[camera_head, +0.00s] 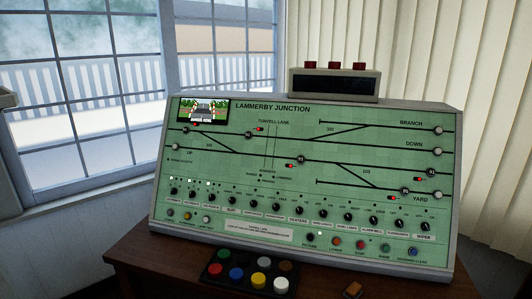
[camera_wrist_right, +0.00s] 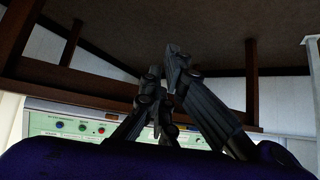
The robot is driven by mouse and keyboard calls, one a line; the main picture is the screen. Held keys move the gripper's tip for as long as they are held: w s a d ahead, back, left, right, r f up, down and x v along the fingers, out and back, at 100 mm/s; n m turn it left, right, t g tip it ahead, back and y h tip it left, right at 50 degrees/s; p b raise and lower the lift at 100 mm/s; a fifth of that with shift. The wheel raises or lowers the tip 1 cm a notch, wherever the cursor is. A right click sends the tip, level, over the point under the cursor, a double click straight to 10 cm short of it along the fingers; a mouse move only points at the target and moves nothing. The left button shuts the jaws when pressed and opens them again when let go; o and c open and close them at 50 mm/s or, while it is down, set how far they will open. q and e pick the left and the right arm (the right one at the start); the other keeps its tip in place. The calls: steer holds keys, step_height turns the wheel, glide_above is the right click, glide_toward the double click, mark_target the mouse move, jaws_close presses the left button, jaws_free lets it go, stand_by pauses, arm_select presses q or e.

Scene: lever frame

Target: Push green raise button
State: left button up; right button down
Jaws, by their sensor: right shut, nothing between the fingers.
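The green button (camera_head: 385,248) is in the bottom row of the control panel (camera_head: 452,190), near its lower right corner, between a red button (camera_head: 360,244) and a blue button (camera_head: 413,251). Its label is too small to read surely. In the right wrist view, a green button (camera_wrist_right: 82,127) shows on the panel at the left, beyond my right gripper. My right gripper (camera_wrist_right: 166,80) is shut and empty, its dark fingers close together and apart from the buttons in the picture. Neither gripper shows in the head view.
The panel stands on a brown wooden desk (camera_head: 130,262). A black tray (camera_head: 212,274) of several coloured caps lies in front of it, with a small brown block (camera_head: 353,289) to its right. A dark box (camera_head: 334,84) with red tops sits on the panel. Brown beams (camera_wrist_right: 90,95) cross the wrist view.

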steer(key=shift+s+d+f, duration=0.15)
steer(key=shift+s+f, duration=0.05)
steer(key=shift+s, duration=0.4)
steer(key=shift+s+d+f, duration=0.15)
steer(key=shift+s, duration=0.4)
stand_by(0.7)
